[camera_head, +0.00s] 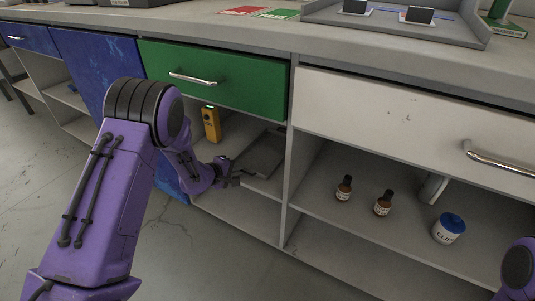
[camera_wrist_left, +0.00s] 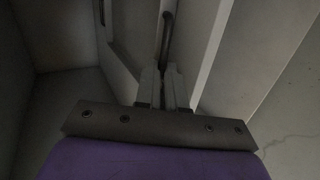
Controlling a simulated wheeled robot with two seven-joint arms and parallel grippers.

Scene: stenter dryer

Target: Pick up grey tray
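The grey tray (camera_head: 266,152) lies on the shelf under the green drawer in the head view, partly shaded. My left arm reaches into this compartment, and my left gripper (camera_head: 234,175) is at the tray's near left edge. In the left wrist view the two fingers of my left gripper (camera_wrist_left: 165,82) stand close together at a narrow dark strip, which may be the tray's rim. I cannot tell whether they grip it or only stand around it. My right gripper is out of view; only a piece of my right arm shows at lower right.
A yellow device (camera_head: 211,124) stands on the same shelf, behind my left wrist. A grey divider (camera_head: 289,190) separates this compartment from one with two brown bottles (camera_head: 344,189) and a blue-lidded tub (camera_head: 449,229). The green drawer (camera_head: 215,78) is shut above.

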